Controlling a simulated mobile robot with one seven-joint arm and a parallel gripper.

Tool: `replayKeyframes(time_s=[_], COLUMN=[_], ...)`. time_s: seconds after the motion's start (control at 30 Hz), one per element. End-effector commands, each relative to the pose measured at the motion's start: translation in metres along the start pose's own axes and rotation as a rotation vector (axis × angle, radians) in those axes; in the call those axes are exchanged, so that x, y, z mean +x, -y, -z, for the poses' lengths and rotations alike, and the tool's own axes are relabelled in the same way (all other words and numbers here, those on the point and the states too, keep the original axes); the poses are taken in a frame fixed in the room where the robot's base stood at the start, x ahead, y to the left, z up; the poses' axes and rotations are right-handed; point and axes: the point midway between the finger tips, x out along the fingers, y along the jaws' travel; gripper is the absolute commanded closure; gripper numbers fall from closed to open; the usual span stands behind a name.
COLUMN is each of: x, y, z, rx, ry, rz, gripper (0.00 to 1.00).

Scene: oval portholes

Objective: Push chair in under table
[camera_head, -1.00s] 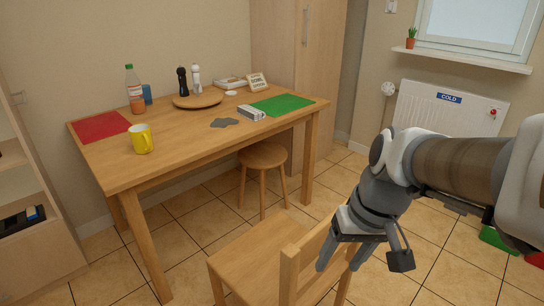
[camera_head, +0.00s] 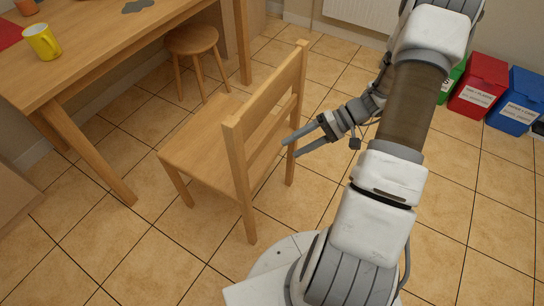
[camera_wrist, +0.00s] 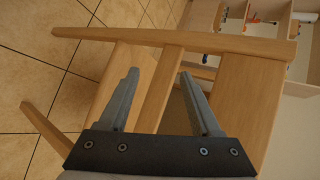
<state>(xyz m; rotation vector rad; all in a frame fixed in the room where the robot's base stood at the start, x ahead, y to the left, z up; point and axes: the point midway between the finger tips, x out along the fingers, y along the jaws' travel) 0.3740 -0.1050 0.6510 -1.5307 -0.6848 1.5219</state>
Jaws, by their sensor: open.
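The wooden chair (camera_head: 208,146) stands on the tiled floor to the right of the table, its seat toward the table and its backrest (camera_head: 268,92) toward my arm. The wooden table (camera_head: 110,62) fills the upper left of the head view. My gripper (camera_head: 290,148) is open just right of the backrest, with its fingers pointing at it. In the wrist view my gripper (camera_wrist: 156,92) has both fingers apart, and the chair's backrest (camera_wrist: 185,40) lies in front of them. Nothing is held between the fingers. I cannot tell whether a fingertip touches the chair.
A round stool (camera_head: 192,42) stands by the table's far side, beyond the chair. A yellow mug (camera_head: 42,42) is on the table. Red (camera_head: 478,86) and blue (camera_head: 518,100) bins stand at the right wall. Floor between chair and table leg is clear.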

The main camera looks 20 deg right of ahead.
Motion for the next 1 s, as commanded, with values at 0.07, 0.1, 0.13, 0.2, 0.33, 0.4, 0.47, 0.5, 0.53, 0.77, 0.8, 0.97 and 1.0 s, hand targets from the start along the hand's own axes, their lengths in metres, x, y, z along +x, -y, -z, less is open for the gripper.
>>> replayKeyframes(time_s=[0.07, 0.1, 0.13, 0.2, 0.33, 0.4, 0.47, 0.5, 0.53, 0.77, 0.8, 0.97, 1.0], x=[0.006, 0.009, 0.011, 0.016, 0.028, 0.036, 0.043, 0.047, 0.051, 0.073, 0.075, 0.082, 0.084], y=[-0.026, -0.037, -0.046, -0.066, -0.102, -0.122, -0.138, -0.149, -0.156, -0.195, -0.199, -0.205, -0.204], z=[0.003, 0.004, 0.005, 0.007, 0.008, 0.006, 0.005, 0.004, 0.003, -0.004, -0.004, -0.004, -0.003], rx=[0.022, 0.027, 0.031, 0.038, 0.051, 0.059, 0.065, 0.069, 0.072, 0.09, 0.09, 0.093, 0.092], ry=[-0.046, -0.072, -0.092, -0.145, -0.259, -0.326, -0.387, -0.429, -0.459, -0.644, -0.665, -0.705, -0.707], rz=[0.082, 0.119, 0.146, 0.209, 0.318, 0.37, 0.413, 0.436, 0.453, 0.535, 0.541, 0.555, 0.555], gripper=[0.35, 0.35, 0.35, 0.35, 0.35, 0.35, 0.35, 0.35, 0.35, 0.35, 0.35, 0.35, 0.35])
